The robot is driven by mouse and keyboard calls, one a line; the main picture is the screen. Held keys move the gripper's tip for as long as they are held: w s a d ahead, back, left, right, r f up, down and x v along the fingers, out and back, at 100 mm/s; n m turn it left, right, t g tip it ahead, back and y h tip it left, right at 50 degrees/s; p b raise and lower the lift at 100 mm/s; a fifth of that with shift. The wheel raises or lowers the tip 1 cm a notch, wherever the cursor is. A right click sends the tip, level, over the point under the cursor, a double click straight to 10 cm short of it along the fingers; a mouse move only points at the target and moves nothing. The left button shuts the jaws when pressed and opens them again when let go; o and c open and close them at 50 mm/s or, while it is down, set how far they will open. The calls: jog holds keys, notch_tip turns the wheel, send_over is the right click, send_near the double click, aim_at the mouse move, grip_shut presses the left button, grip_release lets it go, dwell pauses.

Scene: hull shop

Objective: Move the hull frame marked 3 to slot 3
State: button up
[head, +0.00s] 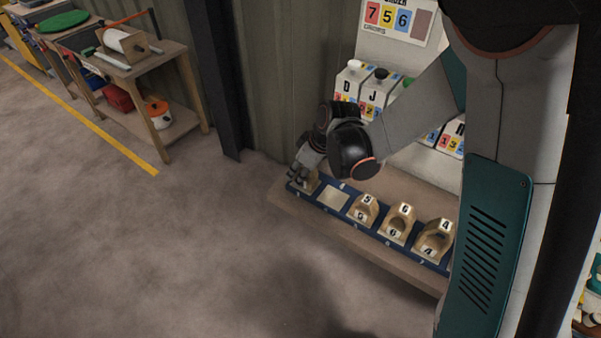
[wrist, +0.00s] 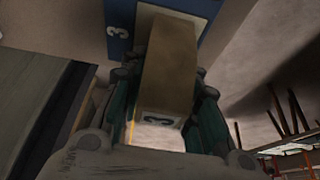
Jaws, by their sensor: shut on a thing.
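My gripper (head: 303,172) is over the left end of the blue slot board (head: 317,201). It is shut on the wooden hull frame (head: 311,185), which my fingers partly hide. In the wrist view the frame (wrist: 168,65) lies between my fingers (wrist: 165,100), with a dark 3 on its near pale label. A white 3 is on the blue board (wrist: 118,30) beside the frame, and a pale slot pad (wrist: 194,8) shows behind it. I cannot tell whether the frame touches the pad.
Farther right, frames marked 5 (head: 363,208), 6 (head: 400,222) and 4 (head: 436,238) stand on the board. Lettered containers (head: 350,80) stand behind. A dark post (head: 220,80) is at the left; the floor in front is clear.

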jog(key=shift+f, duration=0.15)
jog(key=o, duration=1.1)
jog(key=shift+r, duration=0.2)
jog(key=s+d+r+m+t+h+p, duration=0.1)
jog(key=s+d+r+m, duration=0.15)
jog(key=r, duration=0.45)
jog(key=s+d+r+m+p, duration=0.1)
jog(key=s+d+r+p, duration=0.1)
jog(key=s+d+r, duration=0.35)
jog(key=s+d+r+m+t+h+p, duration=0.1)
jog(key=s+d+r, duration=0.1)
jog(key=r, duration=0.6)
jog(key=s+d+r+m, duration=0.1)
jog(key=s+d+m, duration=0.1)
jog(key=s, duration=0.1)
jog(key=s+d+r+m+t+h, duration=0.1)
jog(key=s+d+m, duration=0.1)
jog(key=s, duration=0.2)
jog(key=s+d+r+m+t, duration=0.1)
jog(key=s+d+m, duration=0.1)
jog(key=s, duration=0.1)
jog(key=shift+s+d+r+h, duration=0.25)
jog(key=shift+s+r+h, duration=0.05)
jog(key=shift+s+r, duration=0.05)
